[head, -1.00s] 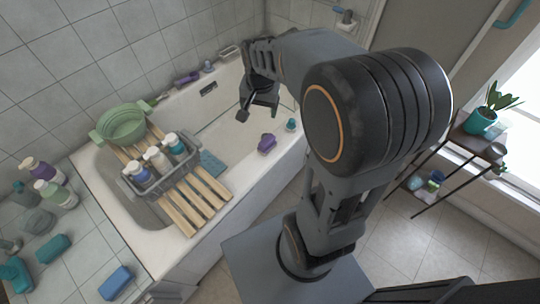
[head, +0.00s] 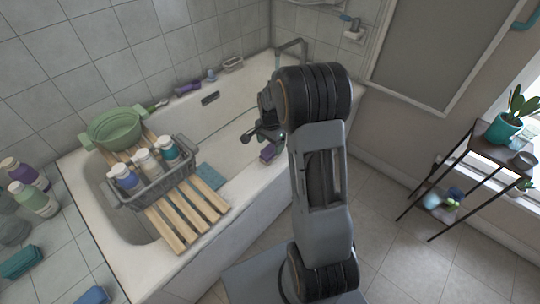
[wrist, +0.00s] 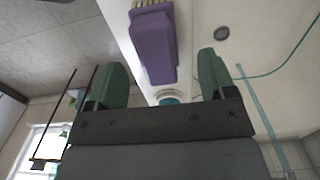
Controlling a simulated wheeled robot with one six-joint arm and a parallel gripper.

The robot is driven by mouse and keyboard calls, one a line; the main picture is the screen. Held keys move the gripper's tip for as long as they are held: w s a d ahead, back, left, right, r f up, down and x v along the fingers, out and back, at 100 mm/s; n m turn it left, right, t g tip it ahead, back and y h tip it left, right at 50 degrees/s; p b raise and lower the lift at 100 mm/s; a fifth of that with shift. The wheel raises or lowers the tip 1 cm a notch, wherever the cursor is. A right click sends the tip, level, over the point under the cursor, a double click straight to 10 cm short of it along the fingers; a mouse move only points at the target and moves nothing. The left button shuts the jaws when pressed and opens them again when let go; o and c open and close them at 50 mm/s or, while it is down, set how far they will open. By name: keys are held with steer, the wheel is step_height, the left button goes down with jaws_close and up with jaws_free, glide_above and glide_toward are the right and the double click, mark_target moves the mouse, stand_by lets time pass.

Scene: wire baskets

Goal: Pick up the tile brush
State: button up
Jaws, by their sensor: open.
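The tile brush, purple with pale bristles, lies on the white tub's near rim (head: 268,152), partly hidden by my arm in the head view. In the wrist view the brush (wrist: 153,45) shows large, with its bristles at the top edge. My gripper (wrist: 159,66) has its two green fingers spread wide, and the brush shows between them in the picture, apart from both. In the head view my gripper (head: 250,136) hangs over the tub, just left of the brush. Nothing is held.
A grey wire basket (head: 152,185) with several bottles stands on a wooden slatted rack (head: 178,228) across the tub. A green basin (head: 115,130) sits behind it. A teal cloth (head: 210,177) lies nearby. A dark shelf with a plant (head: 511,122) stands at the right.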

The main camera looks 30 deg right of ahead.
mark_target(270, 154)
steer(key=shift+s+a+f+b, duration=0.1)
steer(key=shift+f+b, duration=0.4)
steer(key=shift+f, duration=0.9)
steer(key=shift+s+f+b, duration=0.1)
steer(key=shift+f+b, duration=0.4)
steer(key=shift+f, duration=0.85)
steer(key=c, duration=1.1)
